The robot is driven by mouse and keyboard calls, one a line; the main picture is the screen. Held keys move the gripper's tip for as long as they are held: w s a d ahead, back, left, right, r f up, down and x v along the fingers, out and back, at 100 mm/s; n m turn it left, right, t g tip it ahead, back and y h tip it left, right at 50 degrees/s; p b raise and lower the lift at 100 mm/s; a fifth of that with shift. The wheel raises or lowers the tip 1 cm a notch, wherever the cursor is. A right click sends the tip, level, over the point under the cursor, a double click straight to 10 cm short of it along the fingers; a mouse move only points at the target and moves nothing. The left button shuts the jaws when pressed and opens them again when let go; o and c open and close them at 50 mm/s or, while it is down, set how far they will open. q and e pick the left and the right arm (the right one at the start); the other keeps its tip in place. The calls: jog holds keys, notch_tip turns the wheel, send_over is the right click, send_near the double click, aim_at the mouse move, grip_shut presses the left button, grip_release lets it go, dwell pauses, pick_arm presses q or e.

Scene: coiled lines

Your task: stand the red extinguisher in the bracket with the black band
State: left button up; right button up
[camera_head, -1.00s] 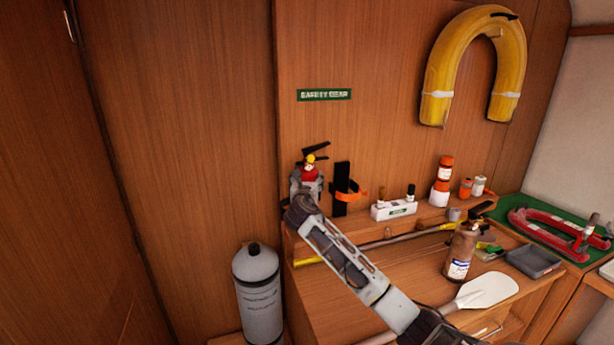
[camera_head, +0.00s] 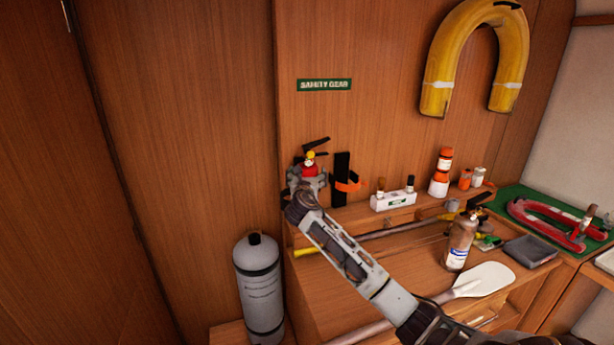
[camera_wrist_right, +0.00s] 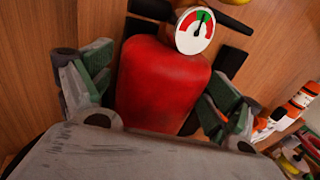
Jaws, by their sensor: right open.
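The red extinguisher (camera_head: 309,169) is upright against the wood panel at the left end of the ledge, with a black handle and a gauge on top. In the right wrist view, its red body (camera_wrist_right: 160,80) fills the space between my right gripper's (camera_wrist_right: 155,100) fingers. Those fingers are open, one on each side of it. Black parts (camera_wrist_right: 229,61) show behind the body; I cannot tell whether a black band goes around it. In the head view my right gripper (camera_head: 306,186) hides its lower part. A black bracket with an orange band (camera_head: 342,178) is empty to its right. My left gripper is not in view.
A white box (camera_head: 393,200), orange-and-white bottles (camera_head: 440,174) and a yellow-ended pole (camera_head: 380,233) are right of the extinguisher. A grey cylinder (camera_head: 259,285) stands below left.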

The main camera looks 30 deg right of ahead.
dwell(0.3)
jog(key=b+v, duration=0.1)
jog(key=v, duration=1.1)
dwell(0.3)
dwell(1.2)
